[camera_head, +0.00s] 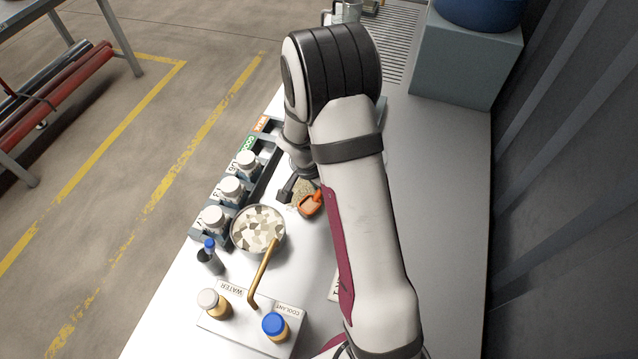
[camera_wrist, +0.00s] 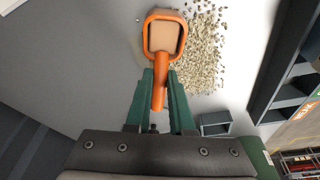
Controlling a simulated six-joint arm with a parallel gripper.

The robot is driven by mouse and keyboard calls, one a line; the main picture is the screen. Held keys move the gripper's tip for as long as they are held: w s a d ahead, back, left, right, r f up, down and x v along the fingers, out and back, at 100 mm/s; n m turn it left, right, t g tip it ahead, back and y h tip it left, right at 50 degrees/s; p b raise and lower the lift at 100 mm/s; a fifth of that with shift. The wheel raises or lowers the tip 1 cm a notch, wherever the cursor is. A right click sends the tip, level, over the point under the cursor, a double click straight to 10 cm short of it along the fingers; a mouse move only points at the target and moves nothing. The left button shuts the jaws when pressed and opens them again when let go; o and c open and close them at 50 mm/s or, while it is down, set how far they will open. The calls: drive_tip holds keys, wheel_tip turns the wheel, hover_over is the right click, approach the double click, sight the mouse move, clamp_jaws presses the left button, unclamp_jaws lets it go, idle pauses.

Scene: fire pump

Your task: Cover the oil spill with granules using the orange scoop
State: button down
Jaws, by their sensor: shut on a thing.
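The orange scoop (camera_wrist: 160,55) is held by its handle in my gripper (camera_wrist: 160,95), whose green fingers are shut on it in the wrist view. Its bowl shows a plain tan inside. Tan and grey granules (camera_wrist: 205,55) lie scattered on the pale bench top, beside and partly under the scoop. In the head view the scoop (camera_head: 310,204) is low over the bench, with granules (camera_head: 301,190) at its left; my arm hides part of this area. No dark oil is visible; I cannot tell whether the granules lie over it.
A round pan of pale chunks (camera_head: 258,228) with a brass-coloured handle stands nearby. White-capped bottles (camera_head: 232,190) stand in a rack along the left edge. A block labelled water and coolant (camera_head: 245,325) holds two jars. The bench right of my arm (camera_head: 440,200) is clear.

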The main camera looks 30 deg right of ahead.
drive_tip(key=shift+w+d, duration=4.25)
drive_tip(key=shift+d, duration=0.05)
drive_tip(key=shift+s+a, duration=4.65)
drive_tip(key=shift+r, duration=4.1)
